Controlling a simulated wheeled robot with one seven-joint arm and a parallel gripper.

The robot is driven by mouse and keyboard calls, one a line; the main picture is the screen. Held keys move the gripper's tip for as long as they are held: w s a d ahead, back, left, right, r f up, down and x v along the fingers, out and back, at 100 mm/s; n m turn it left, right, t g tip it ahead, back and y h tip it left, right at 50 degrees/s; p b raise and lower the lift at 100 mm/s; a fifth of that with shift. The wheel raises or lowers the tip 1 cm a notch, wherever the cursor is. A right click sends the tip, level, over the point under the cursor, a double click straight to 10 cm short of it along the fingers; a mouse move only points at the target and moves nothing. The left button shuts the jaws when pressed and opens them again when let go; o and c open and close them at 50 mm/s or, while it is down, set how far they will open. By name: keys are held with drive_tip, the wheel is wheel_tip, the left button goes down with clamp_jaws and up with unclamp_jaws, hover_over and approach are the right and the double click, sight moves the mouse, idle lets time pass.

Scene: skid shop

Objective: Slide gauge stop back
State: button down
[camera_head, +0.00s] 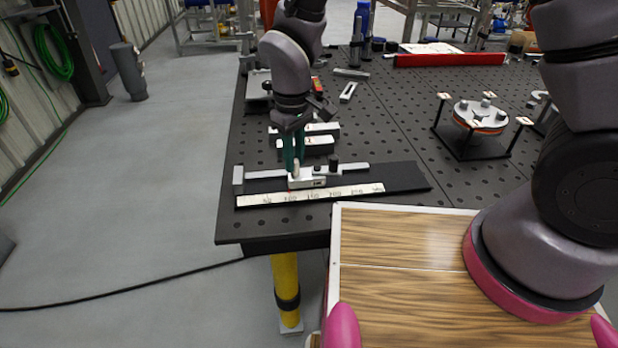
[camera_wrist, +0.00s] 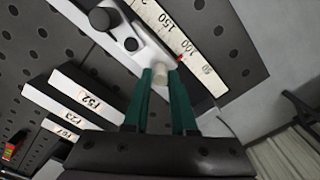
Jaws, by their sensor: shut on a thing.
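The gauge is a metal rail with a sliding stop (camera_head: 307,182) on a dark base plate near the table's front left corner. A white scale (camera_head: 310,195) with printed numbers runs along its front side. The stop's red pointer sits close to the 100 mark, as the wrist view shows on the scale (camera_wrist: 190,45). My gripper (camera_head: 294,165) points down over the stop, with its green fingers shut on a pale post (camera_wrist: 160,72) of the stop. A black knob (camera_head: 333,162) stands to the right of the fingers. The fingers partly hide the rail.
Several labelled pale blocks (camera_head: 318,140) lie just behind the gauge, also in the wrist view (camera_wrist: 88,95). A flange on a black stand (camera_head: 480,118) is at right. The table's left edge is close to the gauge.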

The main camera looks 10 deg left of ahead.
sight(332, 156)
drive_tip(key=shift+w+d, duration=0.15)
drive_tip(key=shift+d, duration=0.45)
drive_tip(key=shift+w+d, duration=0.15)
drive_tip(key=shift+d, duration=0.55)
drive_tip(key=shift+w+d, duration=0.15)
drive_tip(key=shift+d, duration=0.5)
drive_tip(key=shift+w+d, duration=0.15)
drive_tip(key=shift+d, duration=0.6)
drive_tip(key=shift+w+d, duration=0.2)
drive_tip(key=shift+d, duration=0.45)
drive_tip(key=shift+w+d, duration=0.15)
drive_tip(key=shift+d, duration=0.6)
drive_tip(key=shift+w+d, duration=0.3)
drive_tip(key=shift+d, duration=0.6)
drive_tip(key=shift+c, duration=2)
unclamp_jaws()
